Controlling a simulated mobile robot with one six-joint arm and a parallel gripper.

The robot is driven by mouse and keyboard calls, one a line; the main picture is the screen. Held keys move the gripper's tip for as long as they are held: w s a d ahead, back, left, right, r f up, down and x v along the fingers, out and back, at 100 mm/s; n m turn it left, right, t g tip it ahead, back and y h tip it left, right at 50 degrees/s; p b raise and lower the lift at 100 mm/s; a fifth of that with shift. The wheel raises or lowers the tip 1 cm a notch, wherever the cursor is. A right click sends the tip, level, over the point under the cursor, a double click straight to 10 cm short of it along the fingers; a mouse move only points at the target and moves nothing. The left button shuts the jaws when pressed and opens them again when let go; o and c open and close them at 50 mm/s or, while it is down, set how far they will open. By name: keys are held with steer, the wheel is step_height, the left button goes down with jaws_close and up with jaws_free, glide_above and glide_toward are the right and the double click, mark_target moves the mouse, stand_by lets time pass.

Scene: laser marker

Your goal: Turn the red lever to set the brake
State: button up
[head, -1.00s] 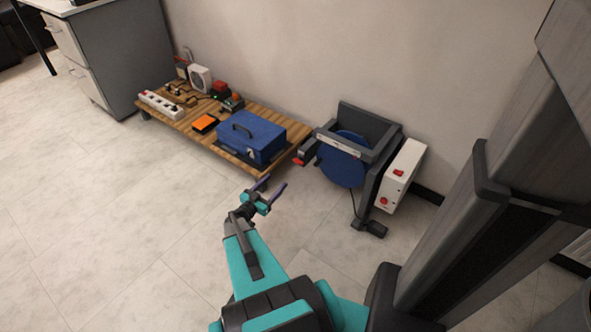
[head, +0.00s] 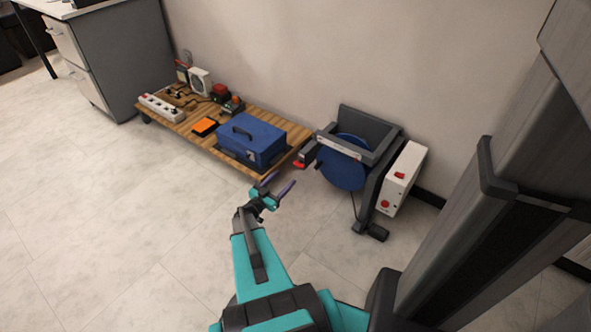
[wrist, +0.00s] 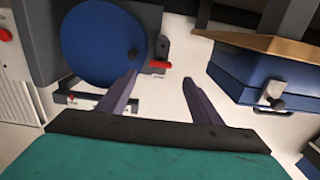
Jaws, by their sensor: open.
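The red lever (head: 299,164) is small and sits on a dark block at the left side of the machine with the blue disc (head: 341,162). In the wrist view the red lever (wrist: 158,65) shows beside the blue disc (wrist: 103,45), ahead of and between my fingertips. My gripper (head: 280,184) is open and empty. It is in front of the lever, lower and to its left in the head view, and apart from it. In the wrist view my gripper's two fingers (wrist: 160,82) point toward the lever without touching it.
A wooden pallet (head: 163,131) to the left carries a blue toolbox (head: 262,147), a power strip (head: 162,107) and several small items. A white box with red buttons (head: 404,165) stands right of the disc. A black pedal (head: 376,232) lies on the floor. The front floor is clear.

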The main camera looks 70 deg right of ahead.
mark_target(299, 164)
steer(key=b+x, duration=0.2)
steer(key=x, duration=0.7)
steer(key=shift+d, duration=0.1)
